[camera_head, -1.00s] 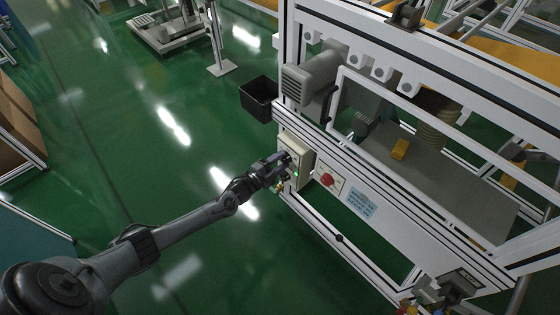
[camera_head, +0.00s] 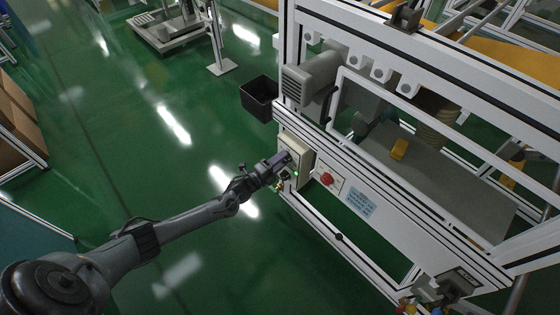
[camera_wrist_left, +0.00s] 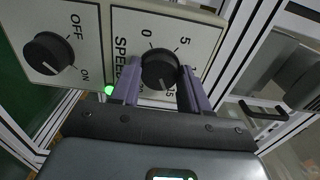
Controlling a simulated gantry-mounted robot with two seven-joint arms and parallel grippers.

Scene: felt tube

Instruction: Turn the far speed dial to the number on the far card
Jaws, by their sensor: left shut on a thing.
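The far speed dial (camera_wrist_left: 160,70) is a black knob on a white plate marked SPEED, with 0, 5 and 15 readable around it in the left wrist view. My left gripper (camera_wrist_left: 157,85) has its two purple fingers on either side of the knob and is shut on it. In the head view my left gripper (camera_head: 284,163) is at the beige control box (camera_head: 303,151) on the machine frame and hides the dial there. The dial's pointer is hard to read. I cannot make out a number card. My right gripper is not in view.
A black OFF/ON knob (camera_wrist_left: 48,53) sits left of the speed dial, and a green light (camera_wrist_left: 109,90) glows below the plates. A red button (camera_head: 327,179) and a blue-white notice (camera_head: 361,202) are on the frame to the right.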

